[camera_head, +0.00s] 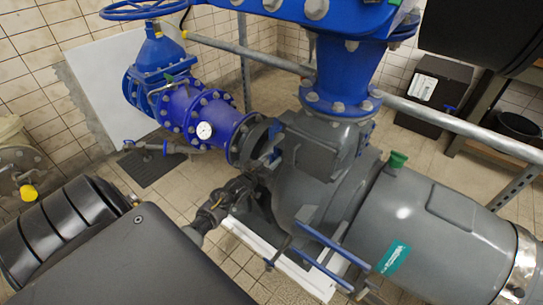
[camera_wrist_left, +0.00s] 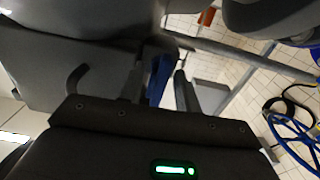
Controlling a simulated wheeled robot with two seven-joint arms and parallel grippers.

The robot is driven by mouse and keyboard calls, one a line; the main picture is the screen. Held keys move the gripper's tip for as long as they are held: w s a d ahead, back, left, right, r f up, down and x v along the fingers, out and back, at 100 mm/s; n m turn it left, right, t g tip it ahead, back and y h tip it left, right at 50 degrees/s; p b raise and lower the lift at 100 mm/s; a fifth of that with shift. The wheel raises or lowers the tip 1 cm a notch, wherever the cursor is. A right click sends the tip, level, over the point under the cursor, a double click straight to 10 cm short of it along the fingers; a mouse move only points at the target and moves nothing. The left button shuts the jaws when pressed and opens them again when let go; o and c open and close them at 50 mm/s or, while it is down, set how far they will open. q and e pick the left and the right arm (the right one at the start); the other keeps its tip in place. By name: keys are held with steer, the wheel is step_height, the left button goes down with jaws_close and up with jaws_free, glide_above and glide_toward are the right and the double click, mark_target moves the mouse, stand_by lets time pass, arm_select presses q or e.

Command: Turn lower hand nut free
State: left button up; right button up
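My left gripper (camera_wrist_left: 160,78) shows in the wrist view with its two dark fingers apart. A blue bar-like part (camera_wrist_left: 158,80) lies between or just behind them, and contact with it cannot be told. In the head view, my left arm's dark links (camera_head: 150,255) fill the lower left, and the fingertips are hard to make out. The large grey pump housing (camera_head: 440,215) lies at the right, with blue bars (camera_head: 333,245) at its near lower side. I cannot tell surely which part is the lower hand nut. My right gripper is not in view.
A blue pipe (camera_head: 340,70) rises from the housing. A grey railing (camera_head: 460,122) runs behind.

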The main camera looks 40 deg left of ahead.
arm_select(q)
steer(key=s, duration=1.1)
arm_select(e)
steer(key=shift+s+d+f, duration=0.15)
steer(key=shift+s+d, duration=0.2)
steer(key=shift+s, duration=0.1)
arm_select(q)
steer(key=shift+w+d, duration=0.1)
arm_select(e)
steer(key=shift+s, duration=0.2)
